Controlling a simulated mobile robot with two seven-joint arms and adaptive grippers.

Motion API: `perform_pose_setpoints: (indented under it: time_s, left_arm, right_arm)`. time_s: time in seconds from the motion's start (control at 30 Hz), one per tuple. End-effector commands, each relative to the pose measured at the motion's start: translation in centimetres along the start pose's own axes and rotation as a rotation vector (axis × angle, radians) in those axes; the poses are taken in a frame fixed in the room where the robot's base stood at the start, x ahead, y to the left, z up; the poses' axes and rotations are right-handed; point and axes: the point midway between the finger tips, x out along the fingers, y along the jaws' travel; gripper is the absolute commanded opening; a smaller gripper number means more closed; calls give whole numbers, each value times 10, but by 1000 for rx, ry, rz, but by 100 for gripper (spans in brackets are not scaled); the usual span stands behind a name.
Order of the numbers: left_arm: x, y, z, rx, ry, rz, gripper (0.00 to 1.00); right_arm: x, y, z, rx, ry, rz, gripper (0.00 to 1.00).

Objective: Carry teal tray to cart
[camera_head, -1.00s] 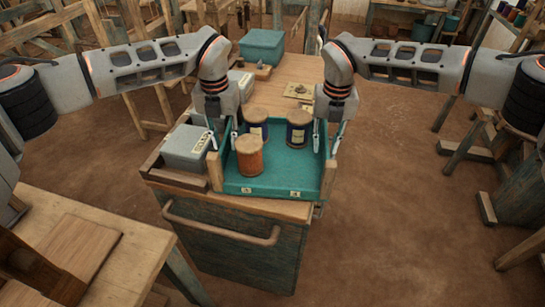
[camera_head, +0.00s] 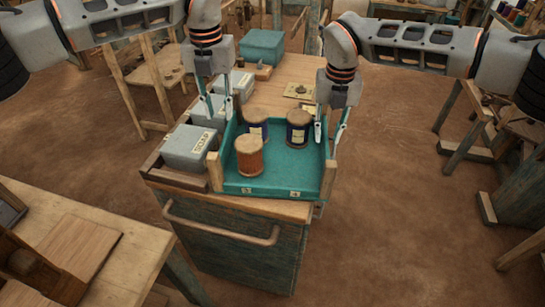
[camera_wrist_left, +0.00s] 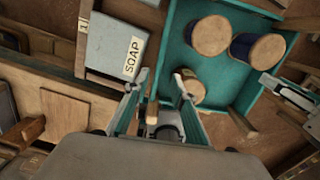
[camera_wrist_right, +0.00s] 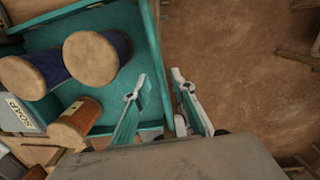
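The teal tray (camera_head: 270,186) rests on top of the cart (camera_head: 235,245), level, with wooden handles at its sides. It holds an orange spool (camera_head: 249,160) and two dark blue spools (camera_head: 257,130) (camera_head: 297,134), all upright. My left gripper (camera_head: 217,112) is open and empty above the tray's left edge; the tray shows below its fingers in the left wrist view (camera_wrist_left: 168,45). My right gripper (camera_head: 329,133) is open above the tray's right wall, which runs below the gap between its fingers in the right wrist view (camera_wrist_right: 153,45). Neither gripper appears to touch the tray.
A grey box labelled SOAP (camera_head: 190,150) sits left of the tray on the cart, with another grey box (camera_head: 207,108) behind it. A wooden table (camera_head: 285,75) stands behind, carrying a teal box (camera_head: 262,46). A workbench (camera_head: 90,235) is at front left.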

Motion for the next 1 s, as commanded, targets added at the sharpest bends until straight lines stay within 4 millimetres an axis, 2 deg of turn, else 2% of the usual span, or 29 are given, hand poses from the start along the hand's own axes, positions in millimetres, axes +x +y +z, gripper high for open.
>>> perform_pose_setpoints:
  time_s: [0.03, 0.2, 0.4, 0.6, 1.0]
  left_arm:
    - [0, 0, 0, 0, 0, 0, 25]
    - [0, 0, 0, 0, 0, 0, 25]
    - [0, 0, 0, 0, 0, 0, 25]
    - [0, 0, 0, 0, 0, 0, 25]
    - [0, 0, 0, 0, 0, 0, 25]
  right_arm:
    - [-13, 0, 1, 0, -4, 1, 25]
    - [-46, 0, 1, 0, -3, 0, 25]
    - [-72, 0, 0, -1, -3, 0, 25]
    - [-80, 0, 0, 0, 0, 0, 25]
    - [-80, 0, 0, -1, 0, 0, 25]
